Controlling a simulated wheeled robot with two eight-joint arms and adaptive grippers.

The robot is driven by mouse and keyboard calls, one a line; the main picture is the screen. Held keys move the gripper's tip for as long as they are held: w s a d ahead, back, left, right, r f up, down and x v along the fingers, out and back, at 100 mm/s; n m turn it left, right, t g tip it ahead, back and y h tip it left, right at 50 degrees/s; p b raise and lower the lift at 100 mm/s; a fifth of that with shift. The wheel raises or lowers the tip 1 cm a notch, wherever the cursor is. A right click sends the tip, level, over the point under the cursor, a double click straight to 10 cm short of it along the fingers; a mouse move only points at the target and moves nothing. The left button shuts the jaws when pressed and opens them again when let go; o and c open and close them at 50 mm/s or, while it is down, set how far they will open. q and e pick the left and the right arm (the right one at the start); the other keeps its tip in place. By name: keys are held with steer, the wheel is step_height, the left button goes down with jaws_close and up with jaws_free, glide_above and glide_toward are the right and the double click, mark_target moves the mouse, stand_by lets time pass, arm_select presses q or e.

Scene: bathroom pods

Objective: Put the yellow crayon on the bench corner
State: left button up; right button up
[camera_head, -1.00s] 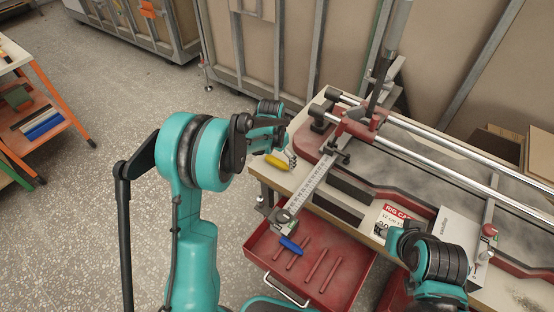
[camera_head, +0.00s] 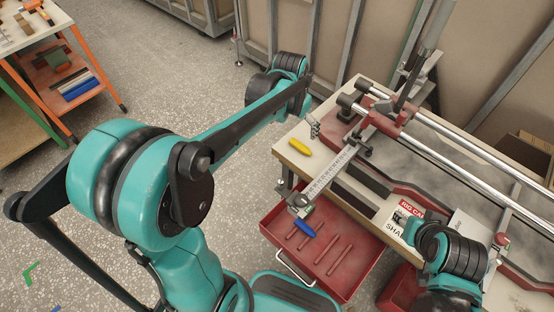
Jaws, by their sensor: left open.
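The yellow crayon (camera_head: 300,147) lies on the pale top of the bench (camera_head: 288,152), near its front left corner. My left gripper (camera_head: 314,129) shows small just behind the crayon, mostly hidden by my arm. It is open and apart from the crayon. My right gripper (camera_head: 402,217) is at the lower right, over the bench near a red and white sign; its fingers are too small and dark to read.
A red drawer (camera_head: 345,277) stands open below the bench, with several red sticks in it. A blue item (camera_head: 305,229) is at its back edge, by the metal ruler (camera_head: 328,176). Steel rails (camera_head: 450,147) cross the bench. An orange-framed table (camera_head: 60,65) stands at the left.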

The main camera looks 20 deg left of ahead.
arm_select(q)
steer(key=s+r+n+t, duration=0.1)
steer(key=s+n+t, duration=0.2)
steer(key=s, duration=1.6)
steer(key=shift+r+t, duration=0.4)
steer(key=shift+t, duration=0.3)
arm_select(e)
steer(key=shift+s, duration=0.1)
arm_select(q)
steer(key=shift+d, duration=0.1)
